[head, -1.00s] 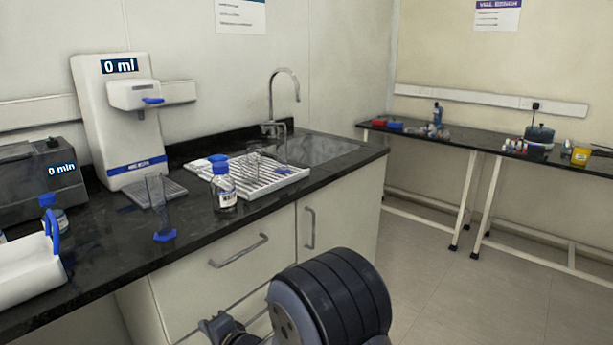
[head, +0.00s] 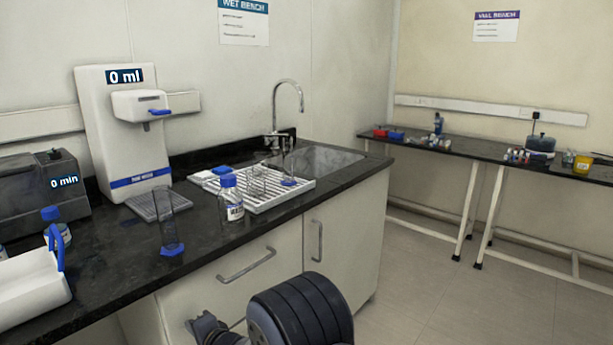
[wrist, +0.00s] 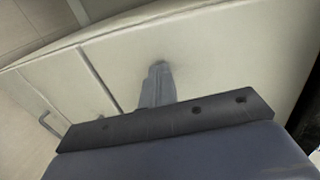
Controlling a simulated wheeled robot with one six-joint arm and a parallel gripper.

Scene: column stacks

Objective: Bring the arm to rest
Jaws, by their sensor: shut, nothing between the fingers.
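My gripper (wrist: 157,86) shows in the wrist view with its fingers together and nothing between them. It points toward the pale cabinet front (wrist: 215,70) below the bench, clear of the bench-top items. Whether it touches the cabinet front I cannot tell. In the head view, my arm is folded low at the bottom centre, in front of the cabinet doors, and its dark ribbed joint hides part of them and the floor.
The black bench (head: 110,270) carries a dispenser (head: 125,150), a glass cylinder (head: 168,225), a blue-capped bottle (head: 231,203) and a white drying rack (head: 270,200). A white carrier (head: 30,290) stands at the left. Floor (head: 430,275) is open at the right.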

